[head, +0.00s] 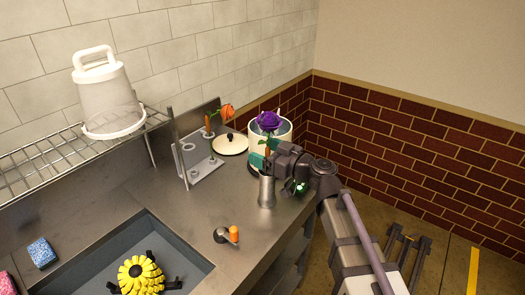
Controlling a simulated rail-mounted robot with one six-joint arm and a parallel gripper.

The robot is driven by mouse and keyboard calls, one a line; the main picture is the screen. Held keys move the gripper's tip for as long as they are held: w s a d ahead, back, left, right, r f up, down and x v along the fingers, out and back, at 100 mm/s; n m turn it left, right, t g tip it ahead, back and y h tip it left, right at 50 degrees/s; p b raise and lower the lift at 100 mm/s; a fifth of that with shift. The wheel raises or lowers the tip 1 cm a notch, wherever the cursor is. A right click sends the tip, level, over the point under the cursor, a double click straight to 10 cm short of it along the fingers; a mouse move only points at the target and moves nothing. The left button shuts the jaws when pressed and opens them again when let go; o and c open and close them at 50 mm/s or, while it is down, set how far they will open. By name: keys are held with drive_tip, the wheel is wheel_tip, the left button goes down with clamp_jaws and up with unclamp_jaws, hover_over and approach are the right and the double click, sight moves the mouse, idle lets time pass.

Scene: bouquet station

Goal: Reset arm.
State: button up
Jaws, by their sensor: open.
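My arm reaches in from the right, with my gripper (264,152) over the right part of the steel counter (150,195). Its two teal fingertips are spread apart. A purple flower (269,120) stands upright just above the fingers, with something orange below it between them. A metal vase (266,190) stands on the counter directly below the gripper. Whether the flower's stem reaches into the vase is hidden by the gripper.
A stand with round holes (203,165) holds an orange flower (225,112). Behind are a cream lid (230,144) and a white pot (284,130). A white bucket (108,95) sits on a wire rack (50,155). The sink (190,262) holds a yellow flower-like object (140,274).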

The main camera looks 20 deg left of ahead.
drive_tip(key=shift+v, duration=2.05)
drive_tip(key=shift+d, duration=0.1)
drive_tip(key=v, duration=0.4)
drive_tip(key=shift+s+d, duration=0.15)
drive_tip(key=shift+d, duration=0.2)
